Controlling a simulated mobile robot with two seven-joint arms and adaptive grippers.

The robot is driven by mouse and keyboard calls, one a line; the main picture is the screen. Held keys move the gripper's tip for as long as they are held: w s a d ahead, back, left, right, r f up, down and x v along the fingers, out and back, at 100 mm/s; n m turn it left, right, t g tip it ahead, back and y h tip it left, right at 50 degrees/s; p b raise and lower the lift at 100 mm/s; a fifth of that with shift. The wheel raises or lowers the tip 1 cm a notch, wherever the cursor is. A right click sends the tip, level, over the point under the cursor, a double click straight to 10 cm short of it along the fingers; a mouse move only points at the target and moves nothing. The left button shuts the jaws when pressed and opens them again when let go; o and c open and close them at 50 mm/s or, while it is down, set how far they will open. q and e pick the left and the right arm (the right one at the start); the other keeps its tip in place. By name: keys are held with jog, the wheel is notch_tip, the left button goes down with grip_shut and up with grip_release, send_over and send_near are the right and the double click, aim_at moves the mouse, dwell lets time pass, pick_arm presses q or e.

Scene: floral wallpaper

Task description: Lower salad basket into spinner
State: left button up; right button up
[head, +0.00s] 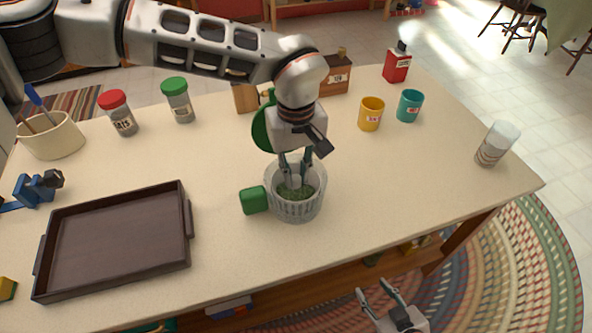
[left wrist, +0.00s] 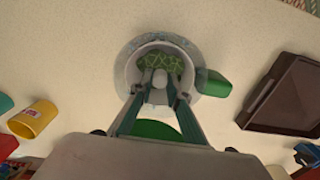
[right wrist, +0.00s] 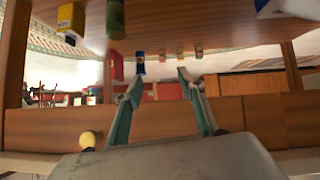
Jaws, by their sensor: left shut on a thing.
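The spinner bowl (head: 296,211), ribbed and translucent grey, stands upright on the table. The salad basket (left wrist: 128,72), a pale ring with green leaves and a central post (left wrist: 159,78), shows inside the bowl's outline in the left wrist view. My left gripper (head: 295,178) points down over the bowl, its fingers shut on the basket's post. In the head view the leaves (head: 295,191) lie within the bowl's rim; the basket's exact depth is hidden. My right gripper (head: 373,289) is open and empty, in front of the table edge.
A green block (head: 253,201) sits close left of the bowl. A green disc (head: 261,131) is partly hidden behind my left wrist. A brown tray (head: 120,245) lies left. Yellow (head: 371,114) and teal (head: 409,106) cups stand behind right.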

pick_arm(q)
jog(key=shift+f, duration=0.3)
jog(key=o, duration=0.8)
jog(key=shift+r, duration=0.1)
jog(key=c, duration=0.4)
